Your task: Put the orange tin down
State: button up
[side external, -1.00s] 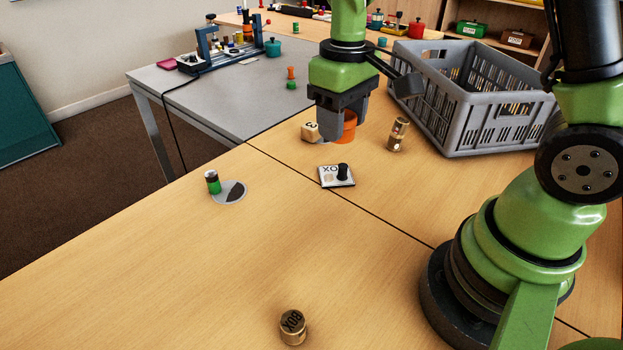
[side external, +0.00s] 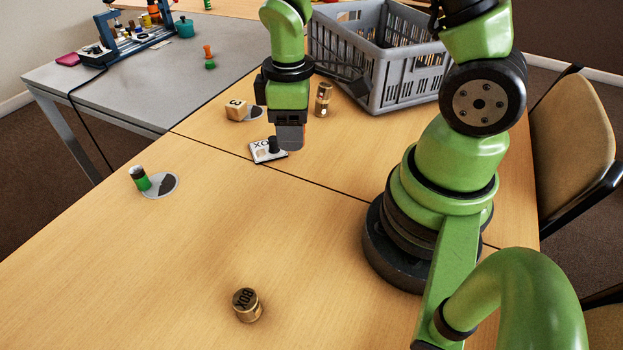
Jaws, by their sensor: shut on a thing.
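My gripper (side external: 290,140) points down beside the small white card (side external: 265,152) with black marks, at its right in the picture. Its near finger faces the camera. The orange tin does not show now; the finger hides what is between the jaws. A second ago the tin was between the fingers, and its earlier spot is now empty, so my gripper is shut on it. The gap between the fingertips and the table is hard to judge. A short black peg (side external: 274,144) stands on the card, close to the finger.
A wooden die (side external: 236,111) sits by a grey disc (side external: 254,113). A brass cylinder (side external: 323,99) stands behind the gripper, before the grey crate (side external: 393,85). A green-and-black cylinder (side external: 140,178) is at another disc (side external: 165,187). A brass tin (side external: 246,305) is in front. The front tabletop is largely clear.

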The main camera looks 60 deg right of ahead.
send_over(298, 189)
jog(key=shift+n, duration=0.3)
notch_tip(298, 189, down, 6)
jog(key=shift+s+r, duration=0.1)
jog(key=shift+r, duration=0.15)
jog(key=shift+f, duration=2.5)
jog(key=shift+f, duration=0.1)
jog(key=o, duration=0.9)
jog(key=shift+o, duration=0.2)
